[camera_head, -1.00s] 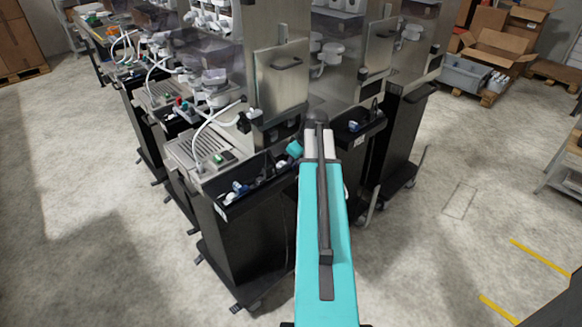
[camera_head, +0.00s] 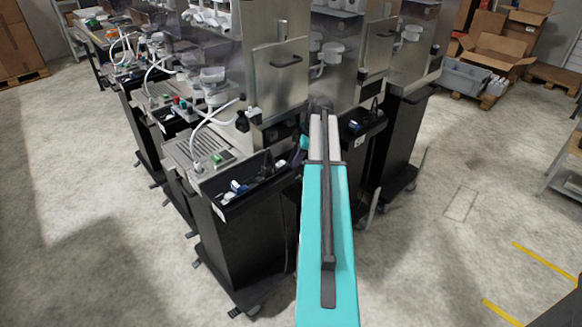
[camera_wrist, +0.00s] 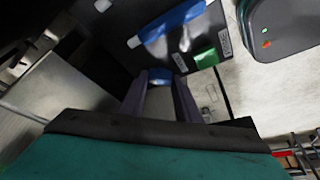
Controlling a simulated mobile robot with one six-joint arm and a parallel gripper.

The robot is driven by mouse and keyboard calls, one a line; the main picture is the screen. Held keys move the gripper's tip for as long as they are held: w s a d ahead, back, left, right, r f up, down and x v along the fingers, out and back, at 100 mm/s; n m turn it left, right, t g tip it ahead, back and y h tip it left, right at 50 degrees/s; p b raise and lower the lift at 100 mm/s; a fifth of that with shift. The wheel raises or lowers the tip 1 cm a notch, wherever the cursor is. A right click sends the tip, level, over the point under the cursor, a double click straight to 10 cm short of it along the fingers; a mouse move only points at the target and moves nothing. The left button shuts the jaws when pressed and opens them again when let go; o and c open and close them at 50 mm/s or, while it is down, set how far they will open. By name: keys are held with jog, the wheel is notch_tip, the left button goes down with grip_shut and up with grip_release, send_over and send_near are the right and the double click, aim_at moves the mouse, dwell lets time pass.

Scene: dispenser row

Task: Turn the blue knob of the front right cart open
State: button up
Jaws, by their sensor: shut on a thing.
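In the wrist view, a small blue knob (camera_wrist: 160,74) shows between the fingertips of my gripper (camera_wrist: 160,82). The two dark fingers are shut on it. The knob is mostly covered, so its turn angle cannot be told. Just beyond it is a dark cart panel (camera_wrist: 203,28) with a larger blue handle with pale ends (camera_wrist: 172,20), a green block (camera_wrist: 206,58) and small labels. In the head view, my arm hides the knob and most of my gripper, in front of the near steel-and-black carts.
The near cart (camera_head: 245,235) stands left of my arm, its dark front tray (camera_head: 262,178) holding small blue and white parts. Another cart's tray (camera_head: 362,128) is close on the right. Cardboard boxes (camera_head: 495,55) and a grey bin (camera_head: 462,76) stand farther back.

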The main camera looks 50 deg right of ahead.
jog(key=shift+n, duration=0.3)
jog(key=o, duration=1)
jog(key=shift+o, duration=0.2)
jog(key=shift+r, duration=0.1)
jog(key=b+v, duration=0.2)
jog(key=v, duration=1.1)
jog(key=shift+r, duration=0.35)
